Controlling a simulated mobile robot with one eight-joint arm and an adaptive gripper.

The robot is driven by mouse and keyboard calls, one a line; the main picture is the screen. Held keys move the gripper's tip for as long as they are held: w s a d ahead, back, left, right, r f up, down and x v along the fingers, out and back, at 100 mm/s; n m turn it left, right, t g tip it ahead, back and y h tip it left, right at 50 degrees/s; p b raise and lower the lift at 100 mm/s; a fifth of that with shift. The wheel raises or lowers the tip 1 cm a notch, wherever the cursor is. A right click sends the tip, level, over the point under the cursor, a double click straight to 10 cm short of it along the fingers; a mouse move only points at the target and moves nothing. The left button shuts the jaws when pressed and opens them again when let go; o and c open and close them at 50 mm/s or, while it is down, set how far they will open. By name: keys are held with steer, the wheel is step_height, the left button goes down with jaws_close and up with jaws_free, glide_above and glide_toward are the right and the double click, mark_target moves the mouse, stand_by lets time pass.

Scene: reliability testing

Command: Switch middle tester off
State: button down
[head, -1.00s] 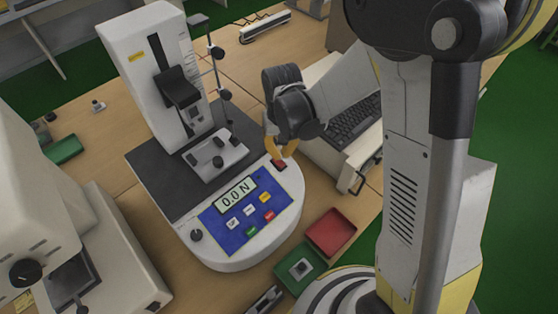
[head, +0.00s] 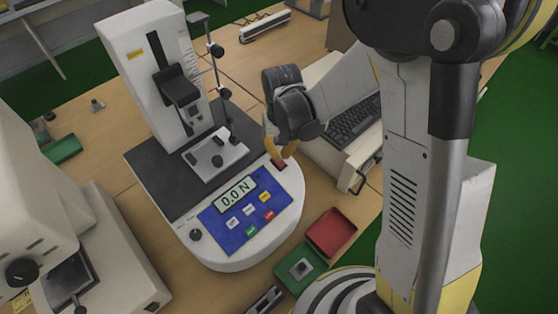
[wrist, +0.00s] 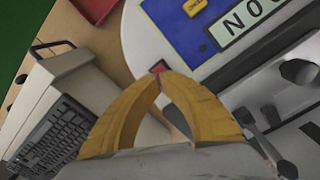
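The middle tester (head: 160,80) is a white machine with a tall column, a dark bed and a rounded front. Its blue panel (head: 240,232) has a display (head: 236,192) reading 0.0 N. A small red switch (head: 279,166) sits on the white housing beyond the panel's right corner. It also shows in the wrist view (wrist: 160,67), just past my fingertips. My gripper (head: 281,155) has yellow fingers pointing down at the switch. In the wrist view its fingertips (wrist: 161,77) meet, with nothing seen between them. Whether they touch the switch cannot be told.
Red (head: 332,232) and green (head: 300,268) trays lie right of the tester's front. A beige device with a keyboard (head: 352,122) stands close to the right, under my arm. Another white machine (head: 100,255) stands at left. Slender posts (head: 222,90) rise beside the column.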

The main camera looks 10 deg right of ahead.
mark_target(281, 163)
steer(key=shift+f+b, duration=1.65)
steer(key=shift+f, duration=0.2)
stand_by(0.6)
steer(key=shift+r, duration=0.15)
steer(key=shift+r+p, duration=2.35)
steer(key=shift+r, duration=1.1)
steer(key=s+d+r+t+b, duration=0.7)
steer(key=s+d+b, duration=0.3)
steer(key=s, duration=0.3)
steer(key=shift+r+m+b, duration=0.15)
steer(key=shift+m+b, duration=0.2)
steer(key=shift+m, duration=0.05)
